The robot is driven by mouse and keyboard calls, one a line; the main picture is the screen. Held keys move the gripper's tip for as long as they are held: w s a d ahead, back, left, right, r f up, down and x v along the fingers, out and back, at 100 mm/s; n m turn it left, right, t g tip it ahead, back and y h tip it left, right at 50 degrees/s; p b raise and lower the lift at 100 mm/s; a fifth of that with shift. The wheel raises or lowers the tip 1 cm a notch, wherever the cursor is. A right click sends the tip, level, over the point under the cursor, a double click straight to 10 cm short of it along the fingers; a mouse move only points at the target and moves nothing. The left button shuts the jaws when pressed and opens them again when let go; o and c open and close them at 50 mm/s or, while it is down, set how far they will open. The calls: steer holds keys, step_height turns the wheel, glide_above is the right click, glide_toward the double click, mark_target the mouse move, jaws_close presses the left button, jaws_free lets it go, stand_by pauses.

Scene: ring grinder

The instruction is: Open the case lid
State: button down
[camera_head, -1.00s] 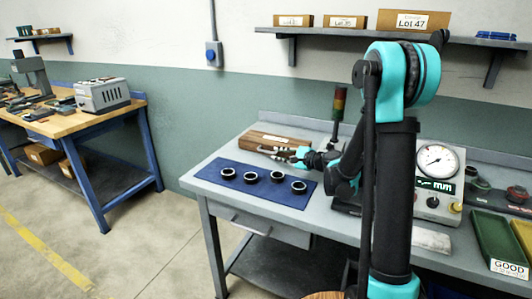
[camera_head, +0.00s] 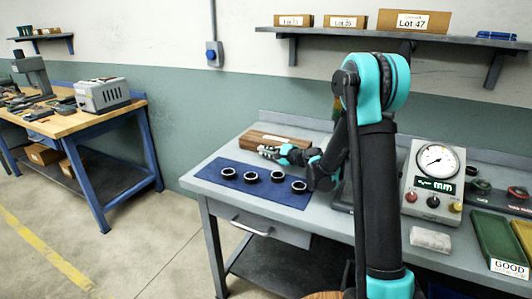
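The wooden case (camera_head: 284,137) lies at the back left of the grey workbench, behind the blue mat. Its lid looks down, a flat brown top. My gripper (camera_head: 265,151) is at the case's front side, reaching in from the right with its fingers pointing left. The fingers overlap the front of the case in this view, and I cannot tell whether they touch it. The gripper is too small here to tell whether it is open or shut. My arm hides part of the bench right of the case.
Several dark rings lie on the blue mat (camera_head: 238,187) in front of the case. A dial gauge unit (camera_head: 435,170), a pale block (camera_head: 430,240) and a green tray (camera_head: 490,242) stand to the right. A shelf (camera_head: 470,39) with boxes hangs above.

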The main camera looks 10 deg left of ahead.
stand_by(0.5)
steer(key=shift+w+r+m, duration=0.1)
steer(key=shift+r+m, duration=0.3)
steer(key=shift+r, duration=0.3)
steer(key=w+d+r+m+g, duration=0.2)
steer(key=w+r+m, duration=0.1)
steer(key=w+r, duration=0.2)
steer(key=w+d+r+m+g, duration=0.1)
steer(key=w+r+m+g, duration=0.1)
steer(key=w+r, duration=0.3)
steer(key=shift+d+r+m+g+y, duration=0.3)
steer(key=shift+d+r+m+g, duration=0.1)
steer(key=shift+r+m, duration=0.5)
steer(key=shift+w, duration=0.1)
